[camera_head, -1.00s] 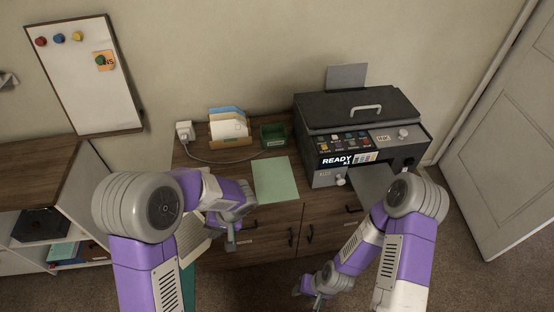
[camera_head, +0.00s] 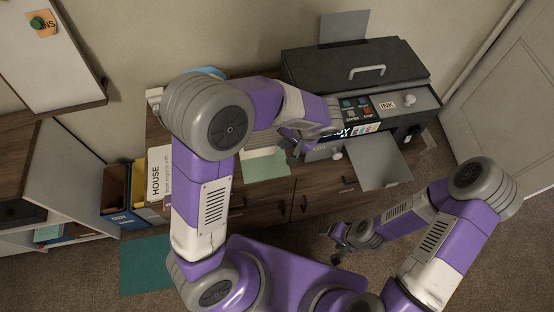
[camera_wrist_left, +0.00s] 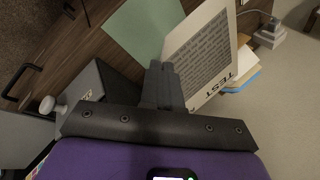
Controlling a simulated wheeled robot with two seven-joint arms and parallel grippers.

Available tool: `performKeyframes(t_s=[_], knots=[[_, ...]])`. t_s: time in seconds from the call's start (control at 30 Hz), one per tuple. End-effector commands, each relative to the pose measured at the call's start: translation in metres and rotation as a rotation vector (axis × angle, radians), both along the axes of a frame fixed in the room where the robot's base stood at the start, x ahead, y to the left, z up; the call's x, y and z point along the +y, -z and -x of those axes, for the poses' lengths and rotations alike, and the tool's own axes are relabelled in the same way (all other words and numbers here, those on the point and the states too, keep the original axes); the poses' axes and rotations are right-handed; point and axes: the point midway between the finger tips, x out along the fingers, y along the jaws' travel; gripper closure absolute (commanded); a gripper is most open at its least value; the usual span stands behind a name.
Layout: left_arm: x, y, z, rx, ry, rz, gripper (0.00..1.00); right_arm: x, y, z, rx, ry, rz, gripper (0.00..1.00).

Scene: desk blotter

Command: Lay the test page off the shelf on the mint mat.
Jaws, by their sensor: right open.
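The test page is a white sheet with dense printed lines. In the left wrist view the page (camera_wrist_left: 205,55) extends from the shut fingers of my left gripper (camera_wrist_left: 162,78), with the word TEST near one edge. In the head view the page (camera_head: 264,141) shows beside my left gripper (camera_head: 293,153), partly hidden by my arm. The mint mat (camera_head: 268,168) lies on the desk below it, its back part covered from view. The mat also shows in the left wrist view (camera_wrist_left: 142,30), bare and partly overlapped by the page. My right gripper (camera_head: 338,238) is open and empty in front of the desk.
The dark printer (camera_head: 355,70) stands right of the mat, its grey output tray (camera_head: 380,165) sticking out forward. A HOUSE sheet (camera_head: 156,178) and folders (camera_head: 118,190) are at the left. A teal mat (camera_head: 147,265) lies on the floor. A door is at the right.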

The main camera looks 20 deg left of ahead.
Motion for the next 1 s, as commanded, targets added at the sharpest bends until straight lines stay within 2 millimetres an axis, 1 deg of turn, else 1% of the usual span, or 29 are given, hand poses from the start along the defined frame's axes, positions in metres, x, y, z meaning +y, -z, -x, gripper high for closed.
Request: performKeyframes(t_s=[0.03, 0.1, 0.2, 0.33, 0.4, 0.57, 0.67, 0.83, 0.9, 1.0], knots=[[0.0, 0.02, 0.001, 0.007, 0.001, -0.004, 1.0, 0.0, 0.008, 0.0, 0.0, 0.0, 0.0, 0.28], [0.0, 0.04, 0.001, 0.005, 0.0, -0.003, 1.0, 0.0, 0.014, 0.0, 0.0, 0.0, 0.0, 0.28], [0.0, 0.067, 0.001, 0.005, 0.0, -0.003, 1.0, 0.0, 0.023, 0.0, -0.001, 0.0, 0.0, 0.28], [0.0, 0.095, 0.0, 0.004, 0.0, -0.003, 1.0, 0.0, 0.031, 0.0, -0.001, 0.0, 0.0, 0.28], [0.0, 0.105, 0.0, 0.003, -0.001, -0.002, 1.0, 0.0, 0.034, 0.0, -0.001, 0.0, 0.0, 0.28], [0.0, 0.115, 0.0, 0.0, -0.002, -0.001, 1.0, 0.0, 0.036, 0.0, -0.001, 0.0, 0.0, 0.28], [0.0, 0.124, 0.0, 0.002, -0.002, -0.001, 1.0, 0.0, 0.039, 0.0, -0.001, 0.0, 0.0, 0.28], [0.0, 0.149, 0.0, 0.002, -0.001, -0.002, 1.0, 0.0, 0.048, 0.0, -0.001, 0.0, 0.0, 0.28], [0.0, 0.153, 0.0, 0.0, -0.001, -0.001, 1.0, 0.0, 0.049, 0.0, -0.001, 0.0, 0.0, 0.28], [0.0, 0.152, -0.001, -0.001, -0.002, -0.001, 1.0, 0.0, 0.048, 0.0, -0.001, 0.0, 0.0, 0.28]])
